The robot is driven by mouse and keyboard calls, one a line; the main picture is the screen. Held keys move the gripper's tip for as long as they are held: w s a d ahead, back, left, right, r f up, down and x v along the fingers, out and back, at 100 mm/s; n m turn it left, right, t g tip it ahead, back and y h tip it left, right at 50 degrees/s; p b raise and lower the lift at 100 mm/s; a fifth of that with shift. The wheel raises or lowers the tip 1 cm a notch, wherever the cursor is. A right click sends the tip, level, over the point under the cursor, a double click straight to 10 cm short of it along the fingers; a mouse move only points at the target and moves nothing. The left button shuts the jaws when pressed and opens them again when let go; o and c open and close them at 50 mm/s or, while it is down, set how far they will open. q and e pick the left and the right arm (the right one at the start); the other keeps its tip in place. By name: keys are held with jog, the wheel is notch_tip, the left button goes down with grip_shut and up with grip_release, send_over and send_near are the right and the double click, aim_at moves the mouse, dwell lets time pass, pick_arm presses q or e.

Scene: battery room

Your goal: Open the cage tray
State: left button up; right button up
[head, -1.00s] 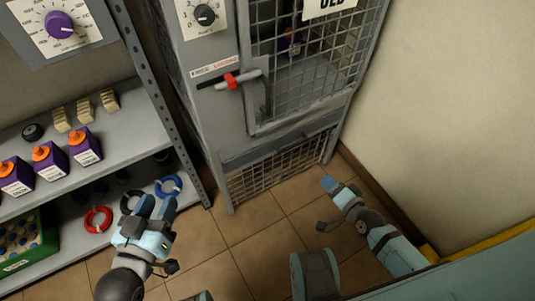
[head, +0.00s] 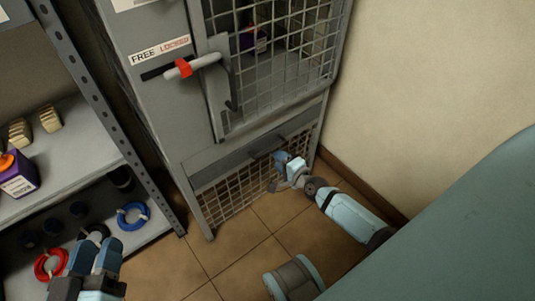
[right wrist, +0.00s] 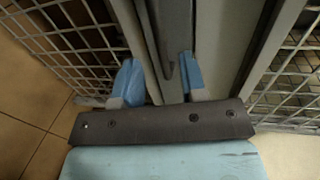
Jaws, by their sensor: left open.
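The cage tray (head: 232,199) is the low mesh-fronted drawer at the bottom of the grey cabinet, and it looks shut. A dark handle (head: 266,147) is on its upper front edge. My right gripper (head: 283,160) is at the right end of this handle. In the right wrist view its two blue fingertips (right wrist: 160,75) stand apart, with the dark handle (right wrist: 176,35) between them and a gap visible. Whether they touch it, I cannot tell. My left gripper (head: 95,257) is open and empty, low at the left by the shelf.
Above the tray is a mesh door (head: 285,60) with a lever (head: 205,61) and red collar (head: 183,68) under a FREE/LOCKED label. A shelf rack (head: 75,150) stands left, a bare wall (head: 430,80) right. Tiled floor (head: 235,260) before the tray is clear.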

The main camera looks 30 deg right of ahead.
aim_at(268, 150)
jog(key=b+x, duration=0.1)
jog(key=x, duration=0.5)
jog(key=shift+w+f+b, duration=0.1)
jog(key=shift+w+b, duration=0.25)
pick_arm(q)
notch_tip(268, 150, down, 3)
jog(key=shift+d+f+g, duration=0.1)
jog(key=shift+g, duration=0.6)
pick_arm(e)
grip_shut()
